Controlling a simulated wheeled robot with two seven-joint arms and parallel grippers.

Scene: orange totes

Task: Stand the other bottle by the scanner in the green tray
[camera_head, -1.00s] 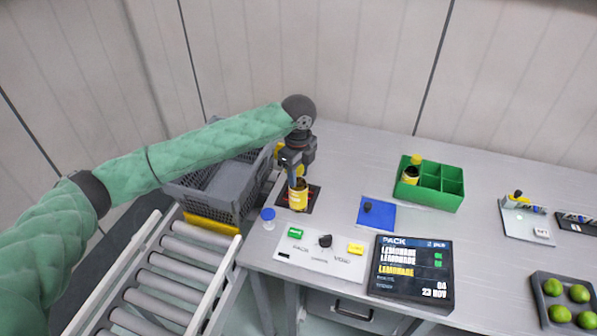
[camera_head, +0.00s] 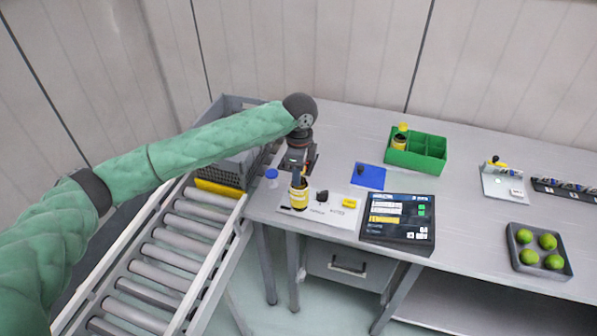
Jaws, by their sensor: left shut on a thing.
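My left gripper (camera_head: 300,172) is shut on a dark bottle with a yellow label (camera_head: 299,199). It holds the bottle upright in front of the white button panel (camera_head: 330,213); I cannot tell its height above the table. The scanner's dark plate is mostly hidden behind my gripper. The green tray (camera_head: 416,164) stands farther back and to the right, with several compartments. Another bottle with a yellow cap (camera_head: 400,140) stands in its left compartment. My right gripper is not in view.
A screen (camera_head: 398,218) lies at the front edge. A blue mat (camera_head: 368,177) with a small dark object lies before the tray. A blue-capped container (camera_head: 272,177) is near the left edge. A grey crate (camera_head: 232,170) and rollers are left; a tray of limes (camera_head: 540,268) is right.

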